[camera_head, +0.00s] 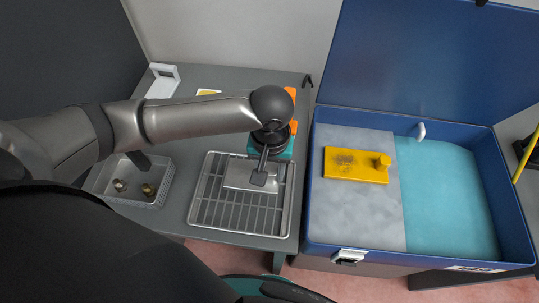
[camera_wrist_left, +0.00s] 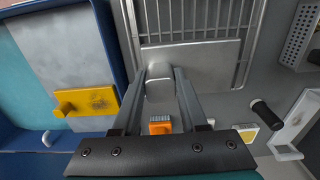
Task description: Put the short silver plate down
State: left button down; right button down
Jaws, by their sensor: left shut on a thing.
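The short silver plate (camera_head: 240,174) lies flat on or just above the wire rack (camera_head: 216,208); I cannot tell whether it touches the bars. It also shows in the left wrist view (camera_wrist_left: 205,64), with a pale upright grip (camera_wrist_left: 159,88) at its edge. My left gripper (camera_head: 262,170) comes down over the plate's right part. In the left wrist view its two fingers (camera_wrist_left: 160,78) are closed around that grip. The gripper hides part of the plate in the head view. My right gripper is not in view.
A blue case (camera_head: 312,190) stands open at the right, with a yellow plate with a knob (camera_head: 350,166) on its grey half. A small bin (camera_head: 112,188) with brass-coloured parts is left of the rack. A white handled piece (camera_head: 162,82) is at the back. The rack's front is clear.

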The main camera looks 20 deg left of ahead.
pick_arm(q)
jog(key=shift+w+f+b, duration=0.1)
jog(key=shift+f+b, duration=0.5)
jog(key=shift+f, duration=3.4)
jog(key=shift+c, duration=2.2)
grip_release()
jog(key=shift+f, duration=0.2)
notch_tip(320, 180, up, 12)
jog(key=shift+r+p, duration=0.2)
jog(key=shift+p, duration=0.75)
